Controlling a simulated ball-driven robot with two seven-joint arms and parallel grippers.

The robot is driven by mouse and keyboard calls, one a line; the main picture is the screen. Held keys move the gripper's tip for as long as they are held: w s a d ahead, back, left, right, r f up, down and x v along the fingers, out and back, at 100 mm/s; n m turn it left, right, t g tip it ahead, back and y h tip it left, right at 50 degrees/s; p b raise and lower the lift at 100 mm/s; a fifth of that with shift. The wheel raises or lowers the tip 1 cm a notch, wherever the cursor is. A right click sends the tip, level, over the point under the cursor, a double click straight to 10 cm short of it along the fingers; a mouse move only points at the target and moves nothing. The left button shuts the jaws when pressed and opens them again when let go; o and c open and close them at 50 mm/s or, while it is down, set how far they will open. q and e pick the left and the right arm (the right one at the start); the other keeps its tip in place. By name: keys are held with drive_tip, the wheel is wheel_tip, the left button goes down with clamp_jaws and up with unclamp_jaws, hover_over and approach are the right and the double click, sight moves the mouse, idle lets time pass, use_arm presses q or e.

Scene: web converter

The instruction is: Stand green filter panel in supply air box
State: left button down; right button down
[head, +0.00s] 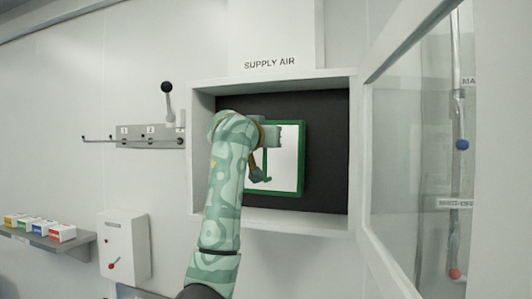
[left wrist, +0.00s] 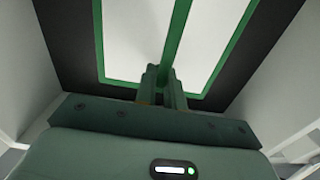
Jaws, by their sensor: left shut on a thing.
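The green filter panel (head: 301,160) has a green frame around white faces. In the head view it is upright inside the opening of the supply air box (head: 281,226), in front of the dark back, with its left part behind my arm. My left gripper (head: 262,177) reaches into the box and is shut on the panel. The left wrist view shows the gripper fingers (left wrist: 163,86) closed on the panel's green middle bar (left wrist: 177,35). White faces and green edges show on both sides of the bar. Whether the panel's bottom edge touches the box floor cannot be told.
A clear-windowed door (head: 412,150) stands open at the right of the box. A numbered hook rail (head: 150,135) with a black-knobbed lever is on the wall at left. A shelf with small coloured boxes (head: 62,233) and a white switch box (head: 124,247) are lower left.

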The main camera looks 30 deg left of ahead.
sight(264, 155)
use_arm(q)
drive_tip(key=shift+f, duration=0.8)
wheel_tip(264, 155, down, 3)
drive_tip(key=shift+r, duration=0.15)
drive_tip(key=shift+w+f+p, duration=0.1)
drive_tip(key=shift+f+p, duration=0.15)
drive_tip(key=shift+p, duration=0.1)
drive_tip(key=shift+f, duration=0.15)
drive_tip(key=shift+f, duration=0.1)
drive_tip(key=c, duration=1.5)
unclamp_jaws()
